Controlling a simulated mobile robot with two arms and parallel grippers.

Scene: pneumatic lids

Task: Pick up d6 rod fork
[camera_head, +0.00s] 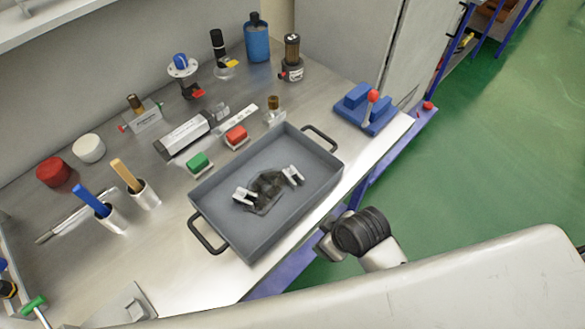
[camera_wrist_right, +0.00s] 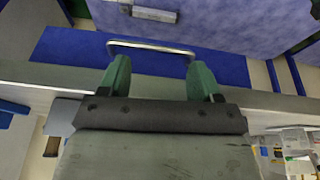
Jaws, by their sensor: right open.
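Two small silver fork-shaped parts lie in the grey tray (camera_head: 222,236), one at the left (camera_head: 243,196) and one at the right (camera_head: 292,175), beside a dark crumpled cloth (camera_head: 265,190). I cannot tell which, if either, is the d6 rod fork. My right arm shows beyond the tray's lower right side in the head view. In the right wrist view my right gripper (camera_wrist_right: 158,70) is open and empty, its green fingers apart, facing a blue front with a metal bar handle (camera_wrist_right: 150,48). My left gripper is not in view.
A green block (camera_head: 199,162) and a red block (camera_head: 237,136) stand behind the tray. A cylinder (camera_head: 190,135) lies farther back. A blue fixture with a red knob (camera_head: 372,95) is at the right. Cups with handles (camera_head: 113,220) stand left.

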